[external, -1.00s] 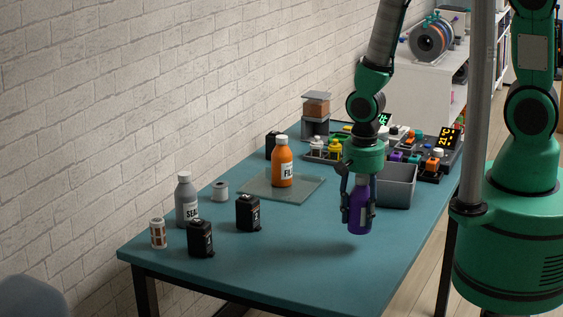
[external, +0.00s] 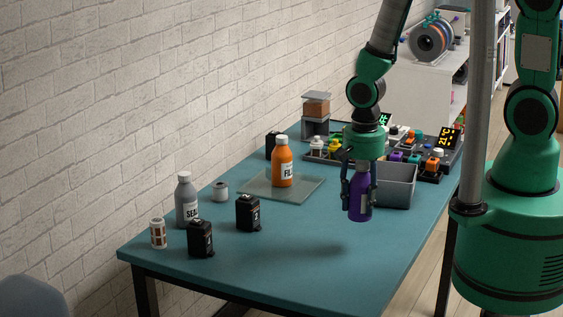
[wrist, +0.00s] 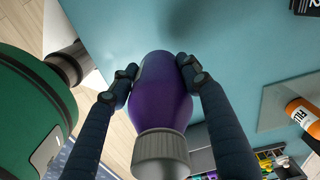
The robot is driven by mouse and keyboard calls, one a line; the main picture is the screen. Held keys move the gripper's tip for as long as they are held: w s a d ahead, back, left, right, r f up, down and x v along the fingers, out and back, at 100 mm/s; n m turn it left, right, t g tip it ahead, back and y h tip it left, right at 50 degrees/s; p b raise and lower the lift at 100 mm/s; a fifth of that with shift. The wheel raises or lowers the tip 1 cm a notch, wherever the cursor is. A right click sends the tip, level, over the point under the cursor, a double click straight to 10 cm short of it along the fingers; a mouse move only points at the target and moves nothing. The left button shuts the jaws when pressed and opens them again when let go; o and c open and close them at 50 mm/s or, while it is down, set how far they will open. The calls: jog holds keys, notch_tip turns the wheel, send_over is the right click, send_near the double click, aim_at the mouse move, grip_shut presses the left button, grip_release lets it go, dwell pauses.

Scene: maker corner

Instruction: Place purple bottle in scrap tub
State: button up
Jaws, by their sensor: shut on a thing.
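The purple bottle (external: 360,197) hangs upright above the table, its grey cap between the finger bases. In the wrist view the purple bottle (wrist: 160,95) lies between both fingers. My gripper (external: 359,202) is shut on it; it also shows in the wrist view (wrist: 158,78). The grey open tub (external: 398,188), which I take as the scrap tub, stands on the table just behind and to the right of the bottle. The bottle and gripper hide part of its left side. Its inside shows only partly.
An orange bottle (external: 282,163) stands on a glass plate (external: 256,191). A grey bottle (external: 186,202), black cartridges (external: 248,213) and small jars stand at the left. Organizer trays with small parts lie behind the tub. The table's front middle is clear.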

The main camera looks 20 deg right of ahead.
aim_at(362, 172)
notch_tip(362, 172, up, 7)
jog(key=shift+r, duration=0.15)
jog(key=w+d, duration=2.2)
jog(key=w, duration=0.2)
jog(key=shift+a+f+b, duration=0.2)
jog(key=shift+f, duration=1.05)
jog(key=shift+a+f+b, duration=0.15)
jog(key=shift+f+b, duration=0.05)
jog(key=shift+f, duration=1.05)
jog(key=shift+f, duration=0.15)
jog(key=shift+f+b, duration=0.5)
jog(key=shift+f, duration=2.5)
jog(key=shift+f+b, duration=0.3)
jog(key=shift+f, duration=1.55)
